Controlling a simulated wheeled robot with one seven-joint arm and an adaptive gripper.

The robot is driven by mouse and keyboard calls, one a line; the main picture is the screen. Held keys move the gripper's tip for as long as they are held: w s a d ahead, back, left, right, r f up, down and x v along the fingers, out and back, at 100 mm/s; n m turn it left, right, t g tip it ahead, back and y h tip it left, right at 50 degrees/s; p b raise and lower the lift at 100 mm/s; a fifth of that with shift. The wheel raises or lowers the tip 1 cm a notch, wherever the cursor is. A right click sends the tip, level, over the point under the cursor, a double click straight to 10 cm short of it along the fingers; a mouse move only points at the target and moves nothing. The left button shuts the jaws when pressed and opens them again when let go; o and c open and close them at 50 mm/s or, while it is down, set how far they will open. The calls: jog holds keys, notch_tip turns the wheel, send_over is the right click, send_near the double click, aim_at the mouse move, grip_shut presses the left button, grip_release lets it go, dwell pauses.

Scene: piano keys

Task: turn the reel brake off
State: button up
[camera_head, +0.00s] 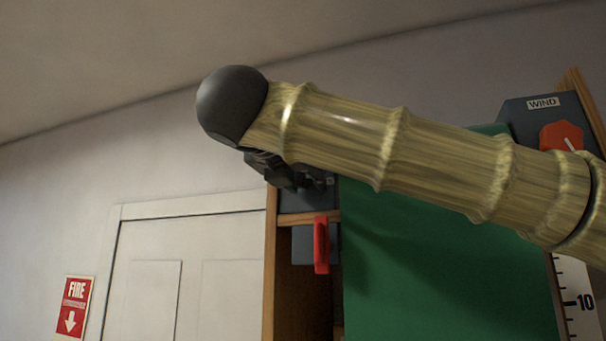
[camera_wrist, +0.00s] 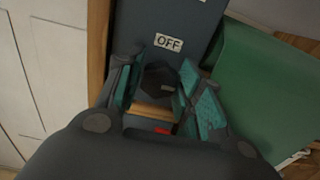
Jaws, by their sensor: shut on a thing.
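A dark, faceted knob (camera_wrist: 158,82) sits on a dark panel (camera_wrist: 182,18) just below a white OFF label (camera_wrist: 168,42). My gripper (camera_wrist: 157,72) has its teal-padded fingers on either side of this knob and is shut on it. In the head view my gripper (camera_head: 288,172) is at the dark panel at the top left of the wooden cabinet, largely behind my arm. The knob cannot be made out there. Which way the knob's pointer faces cannot be told.
A red lever (camera_head: 321,245) hangs just below the panel. A green sheet (camera_head: 450,270) fills the cabinet's middle. A WIND panel (camera_head: 520,108) with a red knob (camera_head: 561,136) is at the upper right. A white door (camera_head: 190,270) and fire sign (camera_head: 73,306) are left.

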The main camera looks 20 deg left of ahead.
jog(key=shift+f+n+b, duration=0.1)
jog(key=shift+n+b, duration=1.5)
jog(key=shift+n, duration=0.2)
jog(key=n+b, duration=0.1)
jog(key=n, duration=0.3)
jog(key=shift+a+n, duration=0.1)
jog(key=shift+n, duration=0.3)
jog(key=n, duration=0.5)
jog(key=shift+n+p, duration=0.75)
jog(key=shift+n, duration=1.55)
jog(key=shift+f, duration=0.1)
jog(key=o, duration=1)
jog(key=shift+a, duration=0.1)
